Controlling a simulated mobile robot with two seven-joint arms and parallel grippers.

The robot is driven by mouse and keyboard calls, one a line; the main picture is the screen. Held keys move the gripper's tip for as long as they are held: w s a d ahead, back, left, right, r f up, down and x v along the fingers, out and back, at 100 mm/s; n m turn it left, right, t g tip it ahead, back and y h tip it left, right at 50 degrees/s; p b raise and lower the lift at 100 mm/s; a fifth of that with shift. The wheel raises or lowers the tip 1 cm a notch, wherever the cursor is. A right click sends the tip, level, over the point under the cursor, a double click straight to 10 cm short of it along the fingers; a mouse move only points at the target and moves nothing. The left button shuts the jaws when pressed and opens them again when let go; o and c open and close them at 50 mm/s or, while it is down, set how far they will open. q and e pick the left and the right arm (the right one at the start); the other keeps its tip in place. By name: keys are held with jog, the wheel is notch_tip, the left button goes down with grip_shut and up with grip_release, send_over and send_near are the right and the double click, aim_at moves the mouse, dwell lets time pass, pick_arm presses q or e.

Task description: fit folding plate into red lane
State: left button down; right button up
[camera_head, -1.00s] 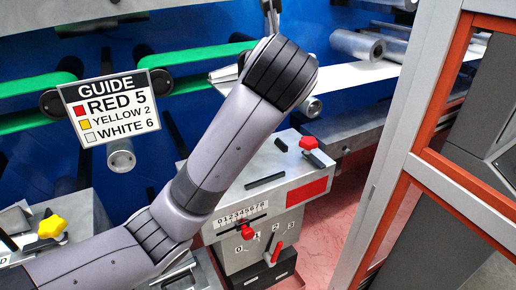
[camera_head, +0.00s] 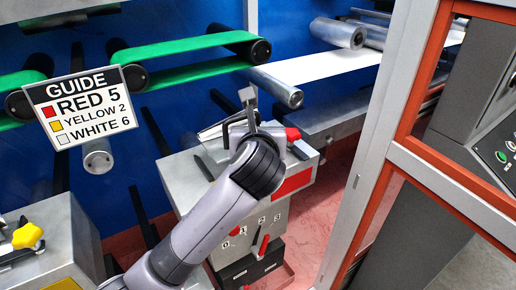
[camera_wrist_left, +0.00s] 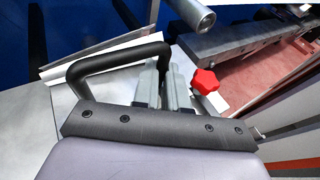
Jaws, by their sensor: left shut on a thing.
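My left gripper (camera_head: 243,122) is shut on the folding plate (camera_head: 212,131), a pale grey folded sheet. The gripper and plate are over the top of the grey lane box with a red label (camera_head: 292,183), near its red knob (camera_head: 293,134). In the left wrist view the plate (camera_wrist_left: 100,58) extends to the upper left of the gripper fingers (camera_wrist_left: 165,85), and the red knob (camera_wrist_left: 205,81) is to their right. I cannot tell whether the plate touches the box. The gripper hides part of the plate. My right gripper is not in view.
A guide sign (camera_head: 85,107) reads red 5, yellow 2, white 6. A box with a yellow knob (camera_head: 27,236) stands at the left. Green belts (camera_head: 170,55) and a white web (camera_head: 320,66) run behind. An orange-and-grey frame (camera_head: 388,150) stands at the right.

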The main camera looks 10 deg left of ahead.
pick_arm(q)
jog(key=shift+f, duration=2.35)
jog(key=shift+f, duration=0.15)
jog(key=c, duration=1.2)
grip_release()
jog(key=shift+f, duration=0.1)
jog(key=shift+o, duration=0.2)
jog(key=shift+s+r, duration=0.15)
jog(key=shift+r, duration=0.05)
jog(key=v, duration=1.1)
jog(key=shift+s+d, duration=0.15)
jog(key=shift+s, duration=0.2)
jog(key=shift+r, duration=0.1)
